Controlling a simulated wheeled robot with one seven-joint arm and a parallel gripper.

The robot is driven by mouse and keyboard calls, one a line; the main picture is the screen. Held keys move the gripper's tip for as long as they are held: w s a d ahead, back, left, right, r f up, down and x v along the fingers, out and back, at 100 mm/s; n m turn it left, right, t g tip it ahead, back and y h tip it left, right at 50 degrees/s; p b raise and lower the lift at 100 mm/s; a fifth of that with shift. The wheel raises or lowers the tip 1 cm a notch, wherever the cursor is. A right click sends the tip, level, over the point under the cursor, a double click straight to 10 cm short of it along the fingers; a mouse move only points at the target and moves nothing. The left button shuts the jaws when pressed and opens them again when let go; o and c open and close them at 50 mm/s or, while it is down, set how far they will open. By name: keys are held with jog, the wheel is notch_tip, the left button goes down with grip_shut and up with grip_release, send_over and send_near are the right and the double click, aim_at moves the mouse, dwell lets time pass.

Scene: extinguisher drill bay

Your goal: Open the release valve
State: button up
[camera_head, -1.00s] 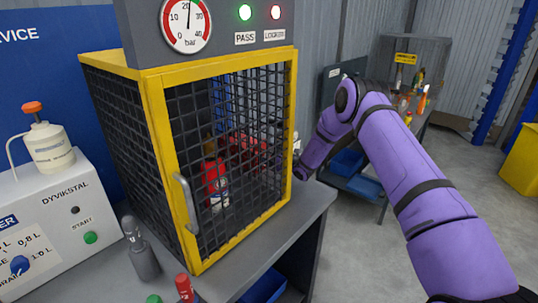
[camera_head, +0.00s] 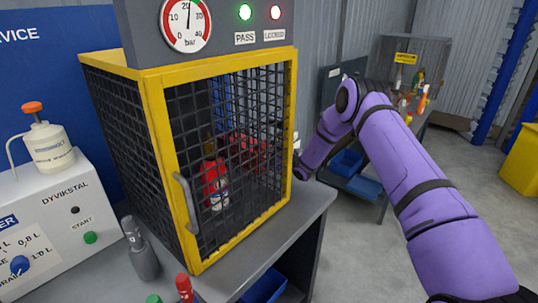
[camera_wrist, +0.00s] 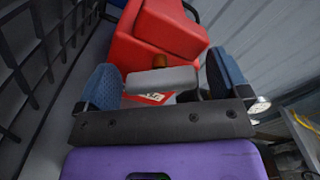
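In the head view my gripper is hidden behind the test cage. Red parts (camera_head: 245,150) show dimly through its mesh.
The yellow-framed mesh cage (camera_head: 153,120) has a closed front door; a red extinguisher (camera_head: 214,183) stands inside. A gauge (camera_head: 186,22) and lit PASS and LOCKED lamps sit above. Mesh runs along the left of the wrist view.

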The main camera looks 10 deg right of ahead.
jog(key=shift+s+d, duration=0.1)
jog(key=v, duration=1)
jog(key=shift+s+d, duration=0.1)
jog(key=shift+s, duration=0.1)
jog(key=shift+s+d, duration=0.1)
